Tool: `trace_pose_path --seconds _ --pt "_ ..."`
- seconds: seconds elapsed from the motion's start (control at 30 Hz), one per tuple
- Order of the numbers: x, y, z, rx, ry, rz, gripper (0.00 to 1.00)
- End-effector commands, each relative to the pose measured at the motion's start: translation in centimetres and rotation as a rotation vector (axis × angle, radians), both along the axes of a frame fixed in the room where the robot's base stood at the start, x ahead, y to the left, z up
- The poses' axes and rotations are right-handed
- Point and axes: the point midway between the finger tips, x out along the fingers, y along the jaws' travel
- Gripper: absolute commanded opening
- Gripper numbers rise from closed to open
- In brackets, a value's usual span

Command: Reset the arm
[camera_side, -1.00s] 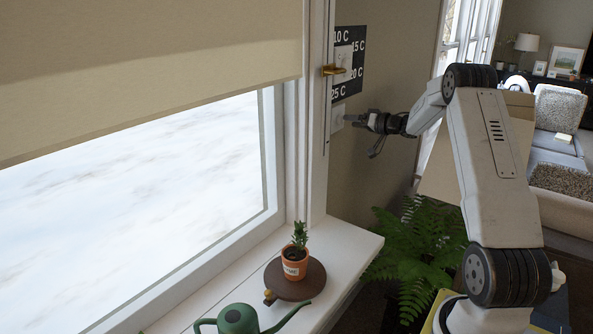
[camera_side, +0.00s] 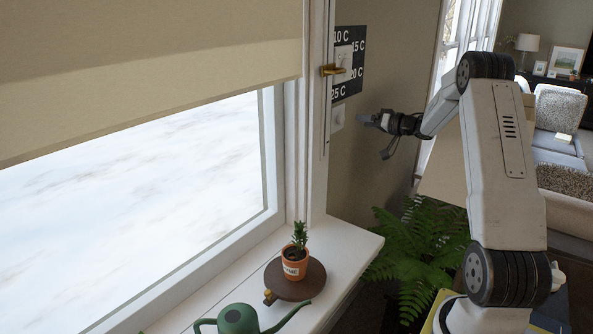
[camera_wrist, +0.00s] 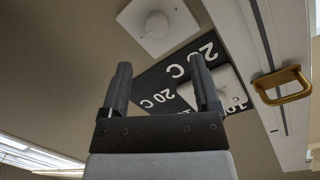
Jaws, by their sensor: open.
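My gripper (camera_side: 372,121) is in front of the wall to the right of the window frame, level with a small white wall plate and apart from it. In the wrist view my gripper (camera_wrist: 160,88) shows two dark fingers set apart, with nothing between them. The white wall plate (camera_side: 338,117) sits below a dark temperature panel (camera_side: 349,88). In the wrist view the plate (camera_wrist: 157,25) carries a round white knob and lies beyond the fingertips. The dark panel (camera_wrist: 150,92) with its white numbers is partly hidden behind the fingers.
A brass window handle (camera_side: 333,70) juts from the frame beside the panel. A potted plant (camera_side: 295,262) stands on a round wooden board (camera_side: 312,284) on the sill, with a green watering can (camera_side: 238,320) in front. A fern (camera_side: 420,258) grows below my arm. The blind (camera_side: 150,60) is partly lowered.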

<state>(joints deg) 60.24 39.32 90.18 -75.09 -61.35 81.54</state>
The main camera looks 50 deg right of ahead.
Motion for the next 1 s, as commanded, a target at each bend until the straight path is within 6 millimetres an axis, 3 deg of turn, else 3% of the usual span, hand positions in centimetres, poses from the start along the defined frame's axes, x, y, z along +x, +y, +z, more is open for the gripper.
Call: trace_pose_path --seconds 0.27,0.47,0.77,1.0 --pt "2.8 3.9 2.0 -0.113 0.029 -0.123 0.80" --pt "4.4 9.4 1.6 -0.196 0.145 -0.209 0.80" --pt "3.9 20.1 -2.7 -0.274 0.430 -0.180 0.80" --pt "-0.1 30.0 -7.3 -0.336 0.711 -0.031 0.80"
